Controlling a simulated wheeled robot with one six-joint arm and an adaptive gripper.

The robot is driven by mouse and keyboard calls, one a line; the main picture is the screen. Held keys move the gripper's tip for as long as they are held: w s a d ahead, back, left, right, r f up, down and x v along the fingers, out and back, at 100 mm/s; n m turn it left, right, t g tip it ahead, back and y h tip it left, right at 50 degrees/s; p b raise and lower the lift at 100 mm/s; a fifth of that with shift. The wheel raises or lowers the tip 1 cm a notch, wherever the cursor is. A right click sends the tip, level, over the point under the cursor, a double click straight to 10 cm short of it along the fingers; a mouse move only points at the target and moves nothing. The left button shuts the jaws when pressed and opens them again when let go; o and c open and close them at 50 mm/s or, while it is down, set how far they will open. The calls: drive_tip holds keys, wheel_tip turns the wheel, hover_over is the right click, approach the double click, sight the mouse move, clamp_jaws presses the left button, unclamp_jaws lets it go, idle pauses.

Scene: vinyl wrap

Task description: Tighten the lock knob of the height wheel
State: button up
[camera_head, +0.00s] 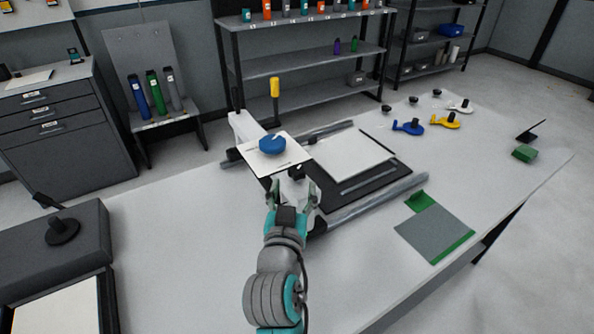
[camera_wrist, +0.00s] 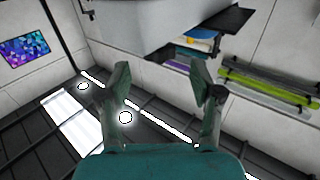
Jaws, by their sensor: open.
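A press-like device stands on the white table, with a pale column (camera_head: 248,128), a white top plate (camera_head: 258,164) and a round blue wheel (camera_head: 272,144) on that plate. I cannot be sure that the blue wheel is the height wheel. No lock knob can be made out clearly; my gripper covers part of the device's front. My gripper (camera_head: 293,188) is open just below and in front of the plate, its fingers apart. In the wrist view my gripper (camera_wrist: 168,88) points upward, with nothing seen between its fingers. A pale grey body (camera_wrist: 150,22) fills the top there.
A yellow-topped handle (camera_head: 275,87) stands behind the device. A dark bed with a white sheet (camera_head: 350,160) and grey rails (camera_head: 378,201) lies to the right. A grey-green mat (camera_head: 435,236) is at front right. A dark grey block (camera_head: 62,243) is at left.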

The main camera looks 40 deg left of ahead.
sight(296, 178)
drive_tip(key=shift+x, duration=3)
drive_tip(key=c, duration=1.2)
